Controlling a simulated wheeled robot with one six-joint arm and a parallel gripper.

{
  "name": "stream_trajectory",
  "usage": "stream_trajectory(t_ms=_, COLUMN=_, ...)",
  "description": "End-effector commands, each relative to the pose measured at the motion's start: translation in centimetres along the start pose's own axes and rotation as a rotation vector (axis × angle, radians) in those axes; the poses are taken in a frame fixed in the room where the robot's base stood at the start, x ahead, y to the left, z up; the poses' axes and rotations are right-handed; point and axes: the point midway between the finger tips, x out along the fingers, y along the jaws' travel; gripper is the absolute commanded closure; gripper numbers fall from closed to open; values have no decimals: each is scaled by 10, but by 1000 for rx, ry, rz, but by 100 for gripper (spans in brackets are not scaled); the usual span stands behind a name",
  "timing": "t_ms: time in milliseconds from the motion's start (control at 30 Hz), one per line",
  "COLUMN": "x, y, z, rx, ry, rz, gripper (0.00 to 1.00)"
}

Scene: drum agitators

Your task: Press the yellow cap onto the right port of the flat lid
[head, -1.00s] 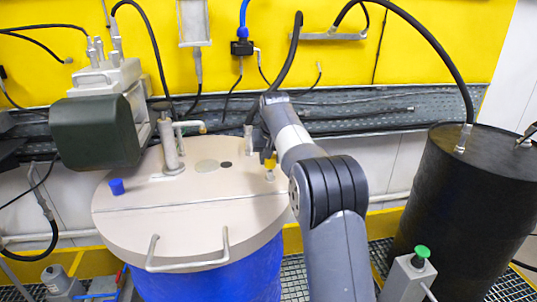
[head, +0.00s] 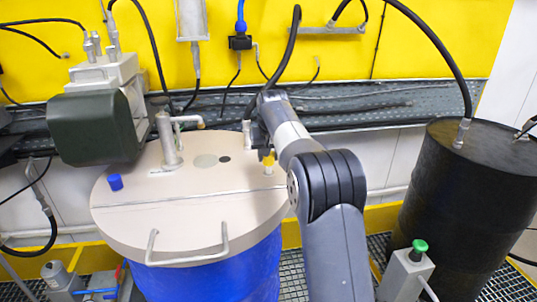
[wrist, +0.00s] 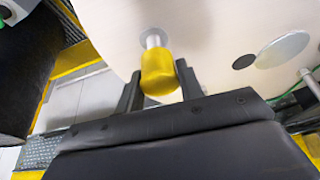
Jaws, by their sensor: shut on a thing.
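The yellow cap (wrist: 160,76) is between the two dark fingers of my gripper (wrist: 158,82), which is shut on it. In the wrist view the cap meets the end of the pale upright right port (wrist: 153,39); I cannot tell how far it is seated. In the head view the cap (head: 268,158) shows small at the lid's right edge, above the port (head: 268,170), partly behind my gripper (head: 262,150). The flat lid (head: 200,222) is beige and lies on a blue drum (head: 215,280). A blue cap (head: 115,182) sits at the lid's left.
A metal post with a pipe (head: 168,140) stands on the lid beside a dark green motor (head: 95,127). A black drum (head: 455,200) stands at the right. A box with a green button (head: 419,246) is in front of it. A lid handle (head: 188,245) is at the front.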

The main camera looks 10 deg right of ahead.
Motion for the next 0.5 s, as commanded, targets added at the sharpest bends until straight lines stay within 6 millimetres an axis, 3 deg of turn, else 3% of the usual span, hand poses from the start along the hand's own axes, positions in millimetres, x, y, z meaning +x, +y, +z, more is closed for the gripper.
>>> stream_trajectory(t_ms=500, x=3, y=0, z=1, rx=0, ry=0, rz=0, gripper=86)
